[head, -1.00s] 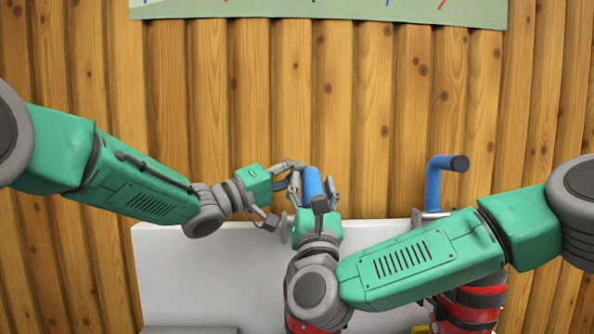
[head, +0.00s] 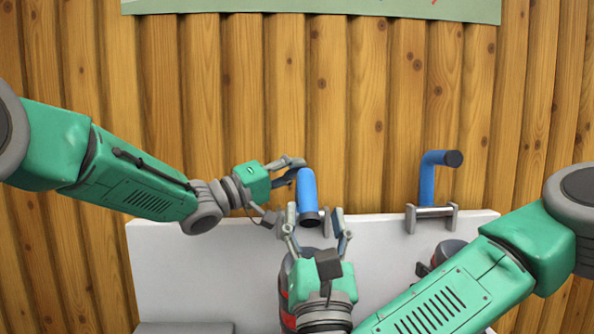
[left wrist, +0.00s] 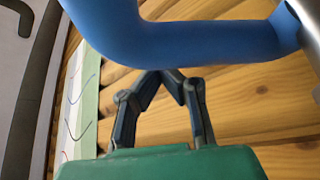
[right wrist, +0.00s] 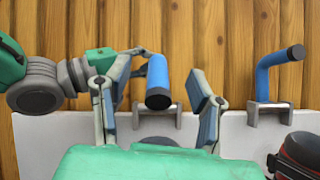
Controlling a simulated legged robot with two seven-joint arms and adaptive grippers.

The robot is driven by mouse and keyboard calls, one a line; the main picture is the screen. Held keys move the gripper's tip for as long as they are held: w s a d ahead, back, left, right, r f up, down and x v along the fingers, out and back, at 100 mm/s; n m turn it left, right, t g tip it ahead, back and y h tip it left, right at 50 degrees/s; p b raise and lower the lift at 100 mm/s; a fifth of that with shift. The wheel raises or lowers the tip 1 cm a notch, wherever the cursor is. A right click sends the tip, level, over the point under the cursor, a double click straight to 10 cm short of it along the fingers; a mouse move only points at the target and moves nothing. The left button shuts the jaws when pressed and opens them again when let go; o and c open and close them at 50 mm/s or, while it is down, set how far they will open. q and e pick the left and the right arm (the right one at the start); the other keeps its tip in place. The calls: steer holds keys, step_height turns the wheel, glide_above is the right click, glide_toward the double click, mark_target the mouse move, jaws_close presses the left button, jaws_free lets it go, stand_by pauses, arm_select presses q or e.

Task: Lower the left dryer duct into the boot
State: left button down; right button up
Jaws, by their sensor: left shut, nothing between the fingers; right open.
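The left dryer duct (head: 307,190) is a blue bent tube whose dark open end faces me, at a grey bracket (right wrist: 176,113) on the white panel's top edge. My left gripper (head: 284,180) is shut and empty just left of the duct; in the left wrist view its fingertips (left wrist: 165,74) meet close to the blue tube (left wrist: 200,45). My right gripper (head: 316,215) is open and empty, in front of and below the duct's end; its fingers show spread in the right wrist view (right wrist: 157,85). The left boot (head: 287,300), dark with red, is mostly hidden behind the right gripper.
A second blue duct (head: 428,180) stands on its own grey bracket (head: 432,218) to the right, above another dark boot (head: 447,250). The white panel (head: 190,260) runs across below. A wooden wall (head: 230,90) stands behind, with clear space above the ducts.

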steer(key=s+a+f+n+g+y, duration=0.5)
steer(key=f+n+y, duration=0.2)
steer(key=n, duration=0.5)
steer(key=s+a+f+n+g+y, duration=0.45)
steer(key=f+n+y, duration=0.3)
steer(key=n, duration=0.35)
steer(key=s+d+f+n+g+h, duration=0.1)
steer(key=s+f+n+g, duration=0.55)
steer(key=f, duration=0.35)
steer(key=s+d+f+n+g+h, duration=0.1)
steer(key=s+f+n+g, duration=0.45)
steer(key=f+n, duration=0.3)
steer(key=s+d+f+g+h, duration=0.2)
steer(key=s+d+f+h, duration=0.25)
steer(key=d+f, duration=0.55)
arm_select(q)
steer(key=shift+s+a+f+m, duration=0.1)
steer(key=shift+s+a+m, duration=0.15)
steer(key=shift+m, duration=0.25)
arm_select(e)
steer(key=s+d+f+h, duration=0.2)
steer(key=d+f+h, duration=0.1)
steer(key=d, duration=0.7)
steer(key=s+d+f+n+h, duration=0.1)
steer(key=d+f+h, duration=0.3)
steer(key=d, duration=0.5)
steer(key=shift+s+d+f+g+h, duration=0.35)
steer(key=shift+s+f+g, duration=0.1)
steer(key=shift+s+f, duration=0.3)
